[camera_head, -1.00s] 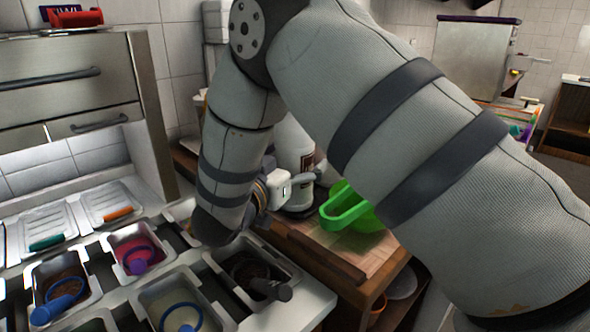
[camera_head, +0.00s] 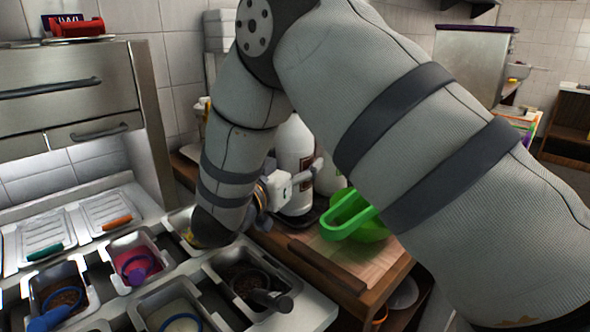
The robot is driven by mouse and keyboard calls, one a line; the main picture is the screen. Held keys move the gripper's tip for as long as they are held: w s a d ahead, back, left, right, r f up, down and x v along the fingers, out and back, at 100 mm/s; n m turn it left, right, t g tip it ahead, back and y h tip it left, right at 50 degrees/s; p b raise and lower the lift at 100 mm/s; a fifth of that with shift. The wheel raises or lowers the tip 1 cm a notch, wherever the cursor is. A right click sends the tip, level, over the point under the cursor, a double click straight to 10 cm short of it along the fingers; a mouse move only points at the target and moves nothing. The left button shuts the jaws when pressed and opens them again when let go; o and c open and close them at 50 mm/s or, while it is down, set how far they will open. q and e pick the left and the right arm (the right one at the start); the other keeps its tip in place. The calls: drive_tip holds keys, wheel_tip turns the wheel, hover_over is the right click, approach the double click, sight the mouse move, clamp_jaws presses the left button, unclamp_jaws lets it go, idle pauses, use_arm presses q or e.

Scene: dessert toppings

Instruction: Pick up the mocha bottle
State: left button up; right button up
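A white bottle (camera_head: 292,150) with a brown label stands on the wooden counter beyond the toppings. It is partly hidden by my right arm, and the label is too small to read. A second white bottle or container (camera_head: 329,178) shows partly behind it, so I cannot tell for sure which is mocha. My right gripper (camera_head: 306,181) is beside the lower part of the first bottle, close in front of it. Its fingers are mostly hidden by the wrist, so contact and opening are unclear. My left gripper is not in view.
A bright green bowl (camera_head: 368,228) with a handle sits right of the bottle, on or by a wooden board (camera_head: 385,262). Metal topping bins (camera_head: 213,262) with scoops fill the lower left. A steel cabinet (camera_head: 65,90) stands at the upper left.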

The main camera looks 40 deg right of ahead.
drive_tip(key=s+a+r, duration=0.2)
drive_tip(key=s+r, duration=0.9)
drive_tip(key=s, duration=0.2)
drive_tip(key=shift+s+a+r, duration=0.2)
drive_tip(key=shift+s+r, duration=0.05)
drive_tip(key=shift+r, duration=0.1)
drive_tip(key=o, duration=0.5)
drive_tip(key=shift+s+r, duration=0.1)
drive_tip(key=shift+s, duration=0.05)
drive_tip(key=shift+c, duration=0.2)
drive_tip(key=shift+r, duration=0.1)
drive_tip(key=c, duration=0.5)
drive_tip(key=shift+o, duration=0.2)
drive_tip(key=shift+s, duration=0.1)
drive_tip(key=shift+a, duration=0.1)
